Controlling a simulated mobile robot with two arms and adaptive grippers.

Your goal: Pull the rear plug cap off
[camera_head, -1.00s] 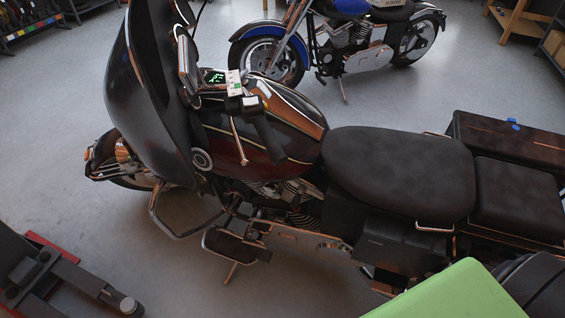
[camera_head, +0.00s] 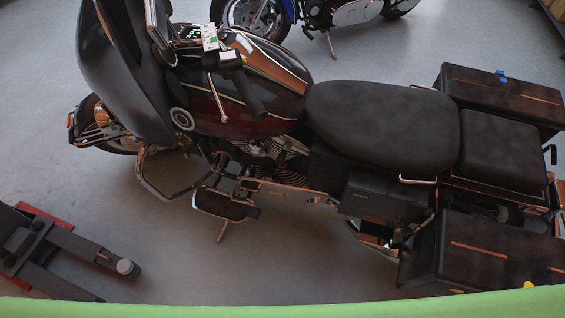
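A large dark touring motorcycle (camera_head: 250,110) stands on its side stand, its front to the left and its saddlebags to the right. Its engine (camera_head: 272,162) shows below the tank, partly hidden by the tank, frame and side covers. I cannot make out the rear plug cap at this size. Neither of my grippers is in view. A green surface (camera_head: 300,308) crosses the bottom edge of the view, close to me; I cannot tell what it belongs to.
A blue motorcycle (camera_head: 330,12) stands behind. A dark lift or jack with a red part (camera_head: 45,245) is at the lower left. The near saddlebag (camera_head: 480,250) juts toward me at the right. Grey floor between lift and saddlebag is clear.

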